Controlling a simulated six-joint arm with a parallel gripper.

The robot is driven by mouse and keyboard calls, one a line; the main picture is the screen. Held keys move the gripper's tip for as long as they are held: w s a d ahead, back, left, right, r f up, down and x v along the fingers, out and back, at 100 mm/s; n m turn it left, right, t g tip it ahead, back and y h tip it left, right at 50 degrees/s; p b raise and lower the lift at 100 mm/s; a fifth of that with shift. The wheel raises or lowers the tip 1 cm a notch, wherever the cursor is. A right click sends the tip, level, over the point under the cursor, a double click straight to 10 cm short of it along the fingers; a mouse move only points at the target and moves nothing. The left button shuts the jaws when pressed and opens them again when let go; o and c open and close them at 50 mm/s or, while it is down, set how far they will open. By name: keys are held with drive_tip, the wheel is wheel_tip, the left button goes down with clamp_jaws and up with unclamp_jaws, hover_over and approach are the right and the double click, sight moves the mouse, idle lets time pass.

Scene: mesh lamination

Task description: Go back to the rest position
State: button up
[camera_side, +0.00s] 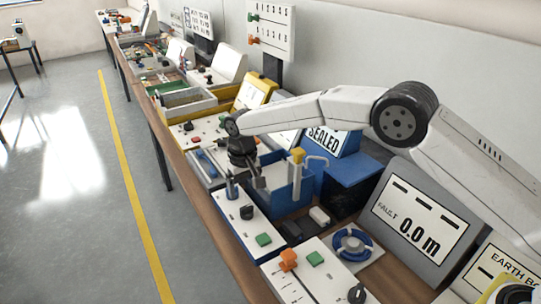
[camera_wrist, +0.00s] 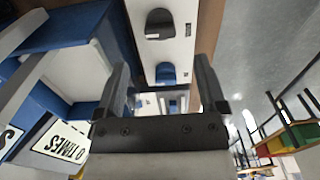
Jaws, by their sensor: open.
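My gripper (camera_side: 246,184) hangs from my white arm, which reaches in from the right over the bench. It is above the far end of a blue-sided white control panel (camera_side: 262,224). In the wrist view my gripper (camera_wrist: 163,78) has two dark fingers standing apart, with nothing held between them. Beyond them the white panel (camera_wrist: 175,50) shows a dark knob (camera_wrist: 160,24) and a blue knob (camera_wrist: 165,72). The blue knob also shows in the side view (camera_side: 232,187), close to the fingers; I cannot tell if they touch.
A blue open-topped station (camera_side: 290,197) with a yellow-topped post (camera_side: 297,165) stands just right of my gripper. Behind it is a SEALED sign (camera_side: 327,139). A grey FAULT display (camera_side: 415,222) and a blue ring (camera_side: 352,244) are nearer. The floor left of the bench is clear.

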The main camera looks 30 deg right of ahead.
drive_tip(key=shift+s+d+r, duration=0.15)
drive_tip(key=shift+d+r, duration=0.1)
drive_tip(key=shift+r, duration=0.05)
drive_tip(key=s+d+r+t, duration=0.2)
drive_tip(key=s+d+r, duration=0.3)
drive_tip(key=s+d, duration=0.75)
drive_tip(key=s, duration=0.5)
drive_tip(key=s+d+f, duration=0.1)
drive_tip(key=s+d, duration=0.6)
drive_tip(key=s, duration=0.4)
drive_tip(key=shift+s+f+t, duration=0.3)
